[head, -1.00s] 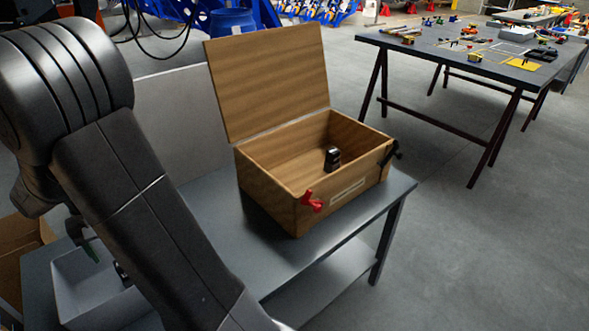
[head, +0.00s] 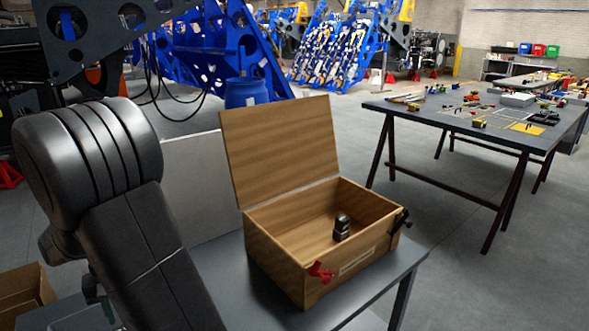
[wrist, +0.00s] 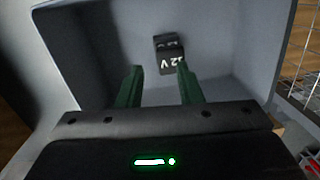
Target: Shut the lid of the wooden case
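The wooden case (head: 275,247) stands on a grey table, with its lid (head: 280,150) raised and leaning slightly back. A small black object (head: 341,228) stands inside the case. A red latch (head: 320,272) and a black latch (head: 401,220) are on its front. My gripper (wrist: 160,82) shows in the wrist view with its two green fingers apart and nothing between them. It is over a grey bin (wrist: 90,50) holding a black block marked "12 V" (wrist: 169,55). In the head view my gripper is left of the case, mostly hidden behind my arm.
The grey table (head: 375,290) has some bare top around the case. A cardboard box (head: 25,292) is at the lower left. A blue barrel (head: 246,92) stands behind the case. A dark table (head: 470,120) with tools is at the right, with open floor between.

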